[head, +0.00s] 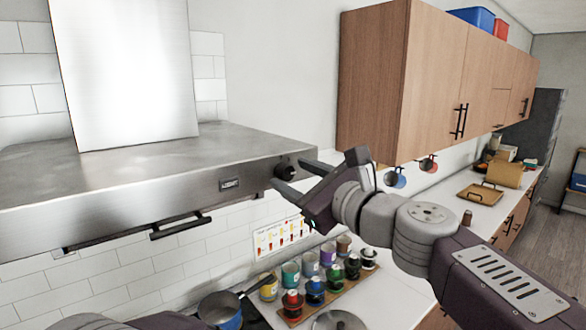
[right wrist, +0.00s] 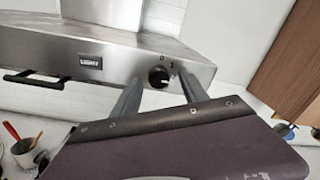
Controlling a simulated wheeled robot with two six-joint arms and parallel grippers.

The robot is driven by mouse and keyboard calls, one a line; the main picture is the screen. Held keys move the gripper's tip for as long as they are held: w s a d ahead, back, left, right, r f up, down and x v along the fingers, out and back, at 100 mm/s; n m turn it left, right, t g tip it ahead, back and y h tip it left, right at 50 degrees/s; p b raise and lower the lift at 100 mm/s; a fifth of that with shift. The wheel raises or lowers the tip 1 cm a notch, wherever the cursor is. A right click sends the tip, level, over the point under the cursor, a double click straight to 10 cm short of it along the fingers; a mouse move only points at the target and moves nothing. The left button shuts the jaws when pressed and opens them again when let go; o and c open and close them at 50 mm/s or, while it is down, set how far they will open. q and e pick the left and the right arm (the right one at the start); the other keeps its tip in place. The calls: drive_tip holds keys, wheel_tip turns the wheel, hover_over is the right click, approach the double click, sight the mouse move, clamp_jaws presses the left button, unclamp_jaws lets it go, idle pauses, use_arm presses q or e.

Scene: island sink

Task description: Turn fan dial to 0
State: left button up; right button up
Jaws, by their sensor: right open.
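The fan dial (head: 285,172) is a small black round knob on the front face of the steel range hood (head: 150,165), near its right end. It also shows in the right wrist view (right wrist: 158,77), with small marks above it that look like 0 and 1. My right gripper (head: 288,176) is open, its fingers pointing at the hood on either side of the dial. In the right wrist view the dial appears between the two fingertips (right wrist: 160,87); I cannot tell whether they touch it. My left gripper is not in view; part of an arm shows at the bottom left.
A LIGHT label (head: 230,184) sits left of the dial, and a black handle bar (head: 181,226) is under the hood. Wooden cabinets (head: 430,75) hang to the right. Below are a pan (head: 220,308) and several coloured jars (head: 310,265) on the counter.

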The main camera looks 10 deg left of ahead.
drive_tip(key=shift+w+a, duration=0.25)
drive_tip(key=shift+a, duration=0.4)
drive_tip(key=shift+d, duration=0.2)
drive_tip(key=c, duration=0.3)
clamp_jaws()
